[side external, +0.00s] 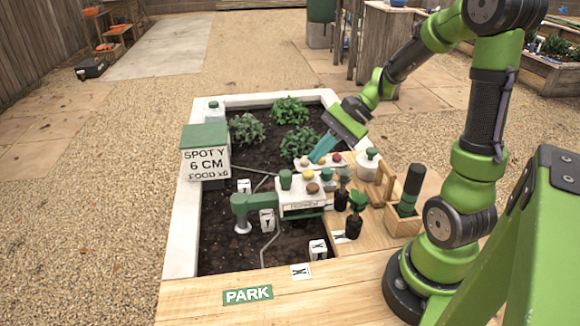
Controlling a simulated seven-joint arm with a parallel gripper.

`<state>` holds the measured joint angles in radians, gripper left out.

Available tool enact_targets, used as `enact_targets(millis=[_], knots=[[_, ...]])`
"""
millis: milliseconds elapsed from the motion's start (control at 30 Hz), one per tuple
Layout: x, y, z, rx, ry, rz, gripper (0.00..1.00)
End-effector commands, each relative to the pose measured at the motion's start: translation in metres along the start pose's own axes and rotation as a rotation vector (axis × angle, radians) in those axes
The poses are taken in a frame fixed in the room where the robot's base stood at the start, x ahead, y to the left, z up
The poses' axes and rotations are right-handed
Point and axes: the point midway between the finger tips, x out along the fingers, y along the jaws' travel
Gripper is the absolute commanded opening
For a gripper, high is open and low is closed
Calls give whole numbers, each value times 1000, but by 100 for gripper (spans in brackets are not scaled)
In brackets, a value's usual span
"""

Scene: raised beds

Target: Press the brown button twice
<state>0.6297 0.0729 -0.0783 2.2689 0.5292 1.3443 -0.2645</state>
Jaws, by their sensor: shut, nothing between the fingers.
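The brown button (313,188) is a round cap on top of a white control box (302,204) in the middle of the raised bed. A yellow button (308,175) sits just behind it, with green knobs to either side. My gripper (314,160) has teal fingers that are shut and empty, pointing down and to the left. In the picture the fingertips appear above and behind the brown button, near a white strip with small coloured knobs. They appear apart from the brown button; their exact height is hard to tell.
A green pipe (250,202) sticks out left of the box. Small potted seedlings (355,215) stand to its right, beside a wooden holder (401,218) with a dark green-handled tool. A white jar (368,162) stands behind them. Leafy plants (298,140) grow at the back. A "PARK" label (248,295) lies on the front board.

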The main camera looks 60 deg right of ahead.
Motion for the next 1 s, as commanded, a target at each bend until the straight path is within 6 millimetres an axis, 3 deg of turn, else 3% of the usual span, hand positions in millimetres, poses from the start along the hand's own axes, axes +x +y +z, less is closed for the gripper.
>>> enact_targets(millis=[1000], knots=[[-5, -5, 4, -3, 1, -3, 0]])
